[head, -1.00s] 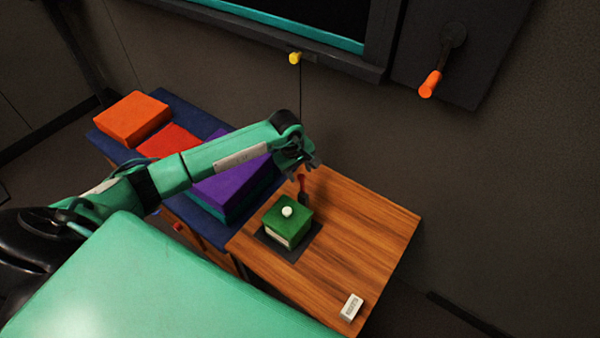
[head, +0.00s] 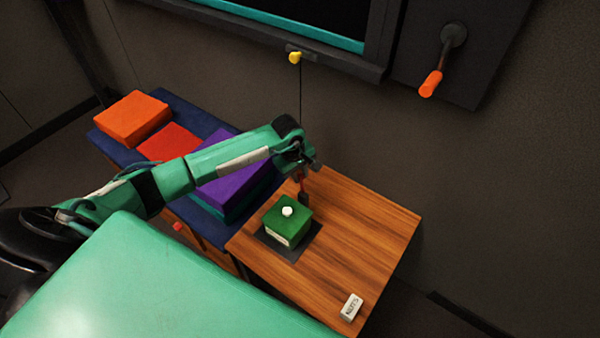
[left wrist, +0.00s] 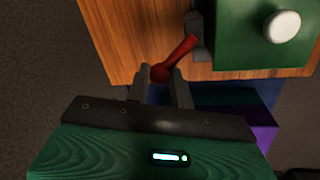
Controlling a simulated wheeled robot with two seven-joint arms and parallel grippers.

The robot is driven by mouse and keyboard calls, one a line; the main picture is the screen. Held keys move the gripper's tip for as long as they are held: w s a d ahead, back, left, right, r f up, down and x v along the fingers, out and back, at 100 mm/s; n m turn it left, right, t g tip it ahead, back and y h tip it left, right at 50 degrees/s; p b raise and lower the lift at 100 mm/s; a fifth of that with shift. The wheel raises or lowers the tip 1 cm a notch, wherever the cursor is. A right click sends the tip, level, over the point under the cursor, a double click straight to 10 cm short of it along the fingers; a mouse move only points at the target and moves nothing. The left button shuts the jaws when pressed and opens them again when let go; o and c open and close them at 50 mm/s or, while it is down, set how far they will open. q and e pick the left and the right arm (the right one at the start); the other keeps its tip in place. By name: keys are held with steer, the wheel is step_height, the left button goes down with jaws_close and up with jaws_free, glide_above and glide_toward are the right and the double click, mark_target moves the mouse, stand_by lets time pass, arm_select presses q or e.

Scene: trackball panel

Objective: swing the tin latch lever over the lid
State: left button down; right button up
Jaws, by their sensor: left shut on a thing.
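The tin (head: 289,222) is a green box with a green lid and a white knob (head: 287,211), sitting on a dark mat (head: 309,242) on the wooden table. Its latch lever (head: 304,186) is red with a dark base and stands up beside the tin's far side, not over the lid. In the left wrist view the red lever (left wrist: 180,55) slants from its grey base down to my fingertips. My left gripper (head: 307,170) is shut on the lever's red end; its fingers (left wrist: 160,78) show on either side of it. My right gripper is not in view.
A small white labelled block (head: 351,307) lies near the table's front corner. A blue bench (head: 190,108) with orange, red and purple blocks stands left. An orange-handled crank (head: 431,84) and a yellow knob (head: 295,58) are on the wall. The table's right side is clear.

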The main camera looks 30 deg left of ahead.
arm_select(q)
steer(key=s+n+y, duration=0.1)
steer(key=s+n, duration=0.1)
steer(key=n, duration=0.3)
steer(key=s+n+y, duration=0.1)
steer(key=s+n, duration=0.2)
steer(key=n, duration=0.3)
steer(key=s+a+n, duration=0.1)
steer(key=s+n, duration=0.1)
steer(key=n, duration=0.4)
steer(key=shift+s+r+g+y+p, duration=0.1)
steer(key=shift+s+g+y+p, duration=0.1)
steer(key=shift+g+y+p, duration=0.2)
steer(key=shift+s+d+n, duration=0.2)
steer(key=shift+s+n, duration=0.05)
steer(key=shift+n, duration=0.45)
steer(key=shift+s+d+n, duration=0.15)
steer(key=shift+s+n, duration=0.05)
steer(key=shift+n, duration=0.5)
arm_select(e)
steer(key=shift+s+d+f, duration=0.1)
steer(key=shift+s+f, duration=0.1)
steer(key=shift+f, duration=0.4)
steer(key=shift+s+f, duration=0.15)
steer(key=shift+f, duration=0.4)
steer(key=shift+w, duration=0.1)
